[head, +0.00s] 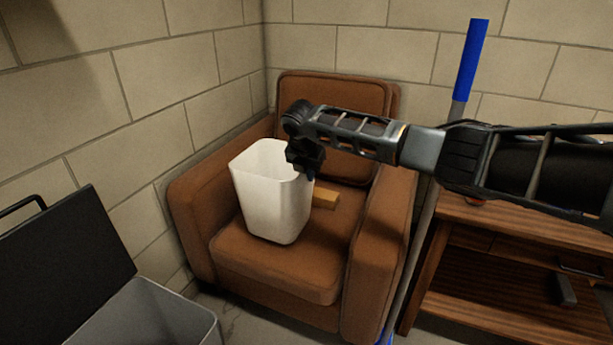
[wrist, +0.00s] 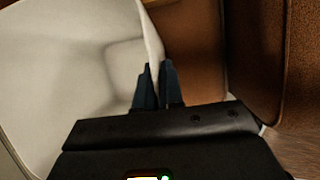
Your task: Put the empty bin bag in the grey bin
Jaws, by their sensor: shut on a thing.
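The white bin bag (head: 265,205) is open at the top and keeps a stiff, bin-like shape. It is upright over the seat of the brown armchair; I cannot tell whether its base touches the seat. My gripper (head: 308,174) is at its right rim. In the wrist view, my gripper (wrist: 158,78) is shut on the rim of the bag (wrist: 70,80), with the bag's inside to the left. The grey bin (head: 155,318) is at the lower left, partly cut off by the frame. Its dark lid (head: 65,265) is raised.
A pole with a blue end (head: 472,60) stands to the right, beside a wooden cabinet (head: 490,275). The chair's armrest (head: 385,225) is under my arm.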

